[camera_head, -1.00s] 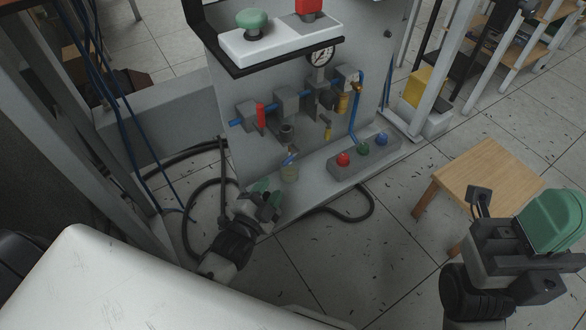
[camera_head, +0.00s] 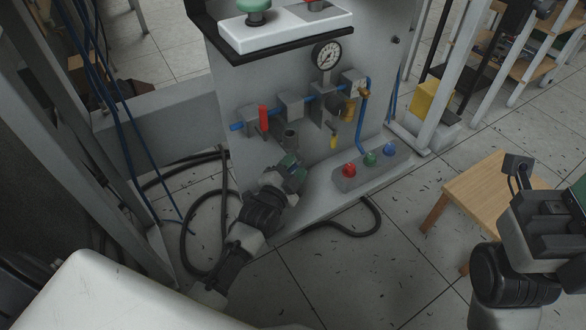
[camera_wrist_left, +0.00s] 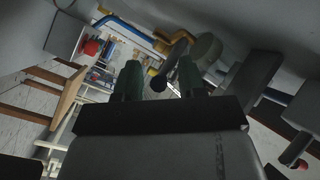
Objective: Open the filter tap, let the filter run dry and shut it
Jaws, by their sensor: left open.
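The grey filter bowl (camera_head: 291,138) hangs under the pipe line on the panel (camera_head: 225,75). My left gripper (camera_head: 292,168) is just below the bowl in the head view, its green fingers pointing up at it. The gripper hides the tap and the cup under the bowl. In the left wrist view the two green fingers of my left gripper (camera_wrist_left: 160,80) stand apart, with a small dark round part (camera_wrist_left: 158,83) showing between them; I cannot tell whether they touch it. My right gripper (camera_head: 576,195) is partly cut off at the right edge; its jaws cannot be judged.
A red valve handle (camera_head: 263,118), a yellow lever (camera_head: 333,135) and a pressure gauge (camera_head: 327,55) are on the panel. A button box (camera_head: 372,166) with red, green and blue buttons sits on the ledge. A wooden stool (camera_head: 480,195) stands right. Black hoses (camera_head: 190,235) lie on the floor.

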